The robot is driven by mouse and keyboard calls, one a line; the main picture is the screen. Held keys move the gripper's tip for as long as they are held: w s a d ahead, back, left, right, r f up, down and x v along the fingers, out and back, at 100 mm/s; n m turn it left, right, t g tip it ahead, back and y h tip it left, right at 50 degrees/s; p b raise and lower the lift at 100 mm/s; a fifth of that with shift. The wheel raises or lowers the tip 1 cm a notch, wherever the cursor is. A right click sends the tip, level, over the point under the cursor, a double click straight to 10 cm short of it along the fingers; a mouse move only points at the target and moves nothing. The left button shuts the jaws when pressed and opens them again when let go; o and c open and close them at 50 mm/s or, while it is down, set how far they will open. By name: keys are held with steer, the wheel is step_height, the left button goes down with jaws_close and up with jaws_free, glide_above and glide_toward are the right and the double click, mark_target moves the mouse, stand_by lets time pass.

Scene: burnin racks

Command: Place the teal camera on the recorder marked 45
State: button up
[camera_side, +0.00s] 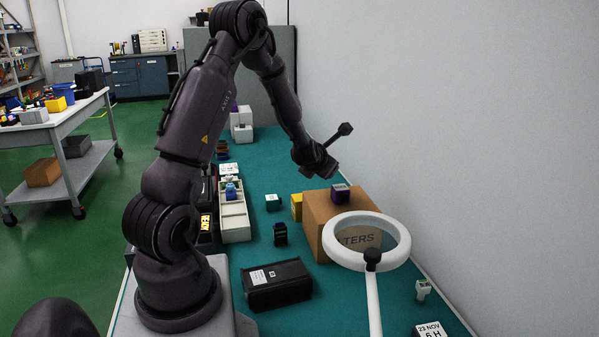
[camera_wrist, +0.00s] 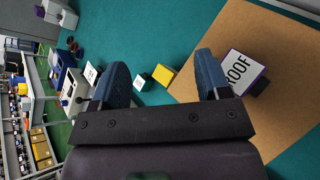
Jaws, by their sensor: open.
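A small teal block with a white top (camera_side: 272,202), which looks like the teal camera, stands on the teal bench left of the cardboard box. In the wrist view it appears as a small dark teal piece (camera_wrist: 142,82) beside a yellow block, between my fingers. My gripper (camera_side: 318,167) is open and empty, high above the bench near the box; its two blue fingers show apart in the wrist view (camera_wrist: 162,62). Dark units, one with a lit amber display (camera_side: 206,222), stand by the white rack, partly behind my arm. I cannot read a 45 on any of them.
The cardboard box (camera_side: 322,210) carries a purple block (camera_side: 340,191), whose label reads ROOF in the wrist view (camera_wrist: 236,70). A white ring magnifier (camera_side: 342,261), black case (camera_side: 277,284), dark device (camera_side: 280,234), white rack (camera_side: 236,222) and yellow block (camera_side: 296,207) are nearby.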

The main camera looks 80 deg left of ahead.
steer(key=w+d+r+m+t+h, duration=0.3)
steer(key=w+d+r+m+h, duration=0.15)
steer(key=d+r+m, duration=0.55)
steer(key=s+d+r+m+h, duration=0.1)
steer(key=s+d+m, duration=0.1)
steer(key=d+m, duration=0.5)
steer(key=s+d+r+m+h, duration=0.2)
steer(key=s+d+m, duration=0.1)
steer(key=d+m, duration=0.4)
steer(key=s+d+r+m+g+h, duration=0.1)
steer(key=s+d+r+m+h, duration=0.1)
steer(key=d+m, duration=0.4)
steer(key=shift+s+d+r+m, duration=0.15)
steer(key=shift+s+d+m, duration=0.25)
steer(key=shift+d, duration=0.2)
steer(key=shift+o, duration=0.8)
steer(key=s+d+m+g, duration=0.2)
steer(key=s+d+m, duration=0.2)
steer(key=s+m, duration=0.5)
steer(key=shift+s+d+r+m+h, duration=0.25)
steer(key=shift+s+d+m+h, duration=0.15)
steer(key=shift+m, duration=0.4)
steer(key=o, duration=0.3)
steer(key=shift+s+m, duration=0.3)
steer(key=shift+m, duration=0.1)
